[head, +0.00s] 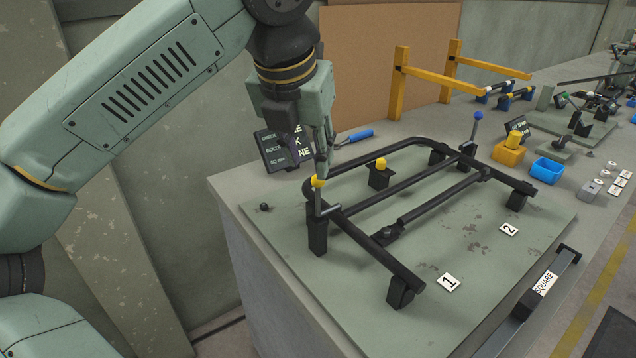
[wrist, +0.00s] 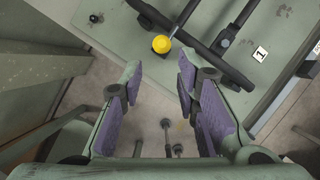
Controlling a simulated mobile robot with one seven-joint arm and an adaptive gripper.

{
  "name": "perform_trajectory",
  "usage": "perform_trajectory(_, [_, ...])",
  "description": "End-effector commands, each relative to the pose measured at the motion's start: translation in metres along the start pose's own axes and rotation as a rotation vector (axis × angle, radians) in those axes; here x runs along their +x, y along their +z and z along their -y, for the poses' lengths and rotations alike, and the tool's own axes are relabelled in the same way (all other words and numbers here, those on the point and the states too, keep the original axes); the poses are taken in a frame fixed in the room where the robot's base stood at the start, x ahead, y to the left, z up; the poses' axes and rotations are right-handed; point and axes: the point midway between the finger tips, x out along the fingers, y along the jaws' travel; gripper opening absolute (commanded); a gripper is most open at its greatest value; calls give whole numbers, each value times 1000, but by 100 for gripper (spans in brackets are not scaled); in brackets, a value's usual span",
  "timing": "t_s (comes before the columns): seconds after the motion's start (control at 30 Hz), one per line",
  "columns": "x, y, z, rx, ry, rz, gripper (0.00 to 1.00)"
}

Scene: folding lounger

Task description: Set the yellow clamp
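The yellow clamp's round knob (head: 317,182) tops a grey lever that stands roughly upright at the near left corner of the black tube frame (head: 362,240). In the wrist view the yellow knob (wrist: 161,44) lies just beyond my fingertips, roughly centred between them. My gripper (head: 322,168) points down close above the knob; in the wrist view its purple-padded fingers (wrist: 158,75) are apart with nothing between them. The head view does not clearly show whether a finger touches the knob.
A second yellow knob (head: 381,164) stands on a black block inside the frame. A blue-knobbed lever (head: 477,117) rises at the far corner. The plate (head: 475,245) is clear near labels 1 and 2.

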Motion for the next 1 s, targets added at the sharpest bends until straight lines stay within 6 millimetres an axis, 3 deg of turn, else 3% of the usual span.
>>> perform_trajectory(0.3, [58, 0, 3, 5, -9, 0, 29])
perform_trajectory(0.5, [86, 1, 3, 6, -9, 2, 29])
perform_trajectory(0.9, [96, 0, 3, 7, -8, 3, 29])
perform_trajectory(1.0, [96, 0, 3, 7, -8, 3, 24])
